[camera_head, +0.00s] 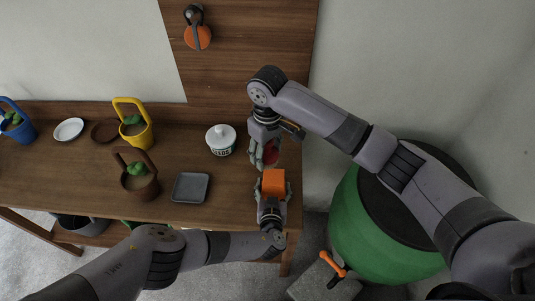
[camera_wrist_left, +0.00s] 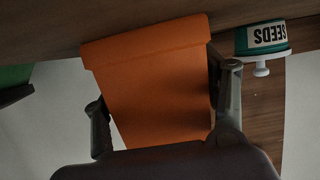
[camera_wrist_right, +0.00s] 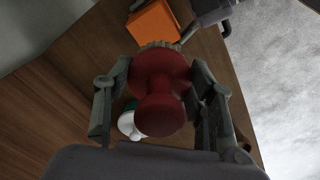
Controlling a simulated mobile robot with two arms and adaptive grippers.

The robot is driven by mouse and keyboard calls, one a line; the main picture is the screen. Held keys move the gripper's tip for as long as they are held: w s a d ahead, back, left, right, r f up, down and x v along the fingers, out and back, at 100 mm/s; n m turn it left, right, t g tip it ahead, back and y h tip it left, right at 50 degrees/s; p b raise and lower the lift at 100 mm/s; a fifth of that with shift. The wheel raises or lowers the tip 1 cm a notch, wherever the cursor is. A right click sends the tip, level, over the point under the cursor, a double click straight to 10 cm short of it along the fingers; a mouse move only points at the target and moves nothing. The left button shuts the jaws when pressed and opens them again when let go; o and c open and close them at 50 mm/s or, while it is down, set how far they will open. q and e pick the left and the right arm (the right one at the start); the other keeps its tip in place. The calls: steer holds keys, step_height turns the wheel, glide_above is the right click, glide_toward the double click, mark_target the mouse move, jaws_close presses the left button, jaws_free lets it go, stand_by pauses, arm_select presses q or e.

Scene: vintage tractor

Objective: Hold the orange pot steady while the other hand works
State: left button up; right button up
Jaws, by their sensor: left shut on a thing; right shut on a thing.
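The orange pot (camera_head: 273,181) is near the right front of the wooden bench. My left gripper (camera_head: 271,200) is shut on it from the front; in the left wrist view the pot (camera_wrist_left: 150,75) sits between its two fingers (camera_wrist_left: 160,115). My right gripper (camera_head: 262,152) is just behind the pot, shut on a dark red, knob-shaped thing (camera_wrist_right: 160,85) with a pale ridged edge. That red thing also shows partly in the head view (camera_head: 271,154), apart from the pot. Its far end is hidden.
Brown (camera_head: 138,184), yellow (camera_head: 140,135) and blue (camera_head: 18,128) handled planters stand further left. A green barrel (camera_head: 350,225) is at the right. An orange tool (camera_head: 197,37) hangs behind.

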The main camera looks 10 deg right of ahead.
stand_by(0.3)
arm_select(q)
steer(key=o, duration=2)
steer(key=shift+o, duration=0.2)
steer(key=v, duration=1.2)
steer(key=shift+a, duration=0.15)
